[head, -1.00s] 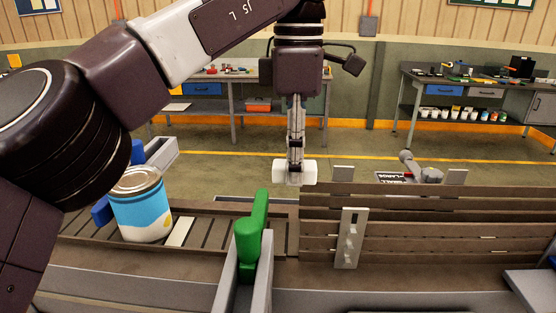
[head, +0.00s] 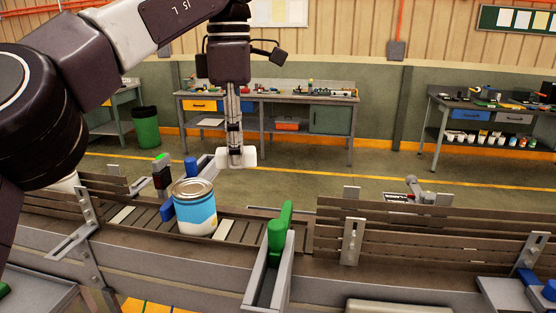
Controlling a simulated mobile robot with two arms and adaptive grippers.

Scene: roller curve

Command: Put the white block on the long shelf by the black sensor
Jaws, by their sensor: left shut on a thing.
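My left gripper (head: 235,140) points down, shut on the white block (head: 237,157). It holds the block in the air above and behind the roller conveyor, right of the can. The black sensor (head: 161,176), with a green top, stands on the far side of the conveyor, left of the can. I cannot clearly tell which surface is the long shelf. My right gripper is not in view.
A blue-labelled can (head: 195,210) stands on the rollers. A green handle (head: 280,226) rises right of it. Slatted guards (head: 410,236) line the conveyor at right. Workbenches (head: 310,117) and a green bin (head: 146,128) stand farther back.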

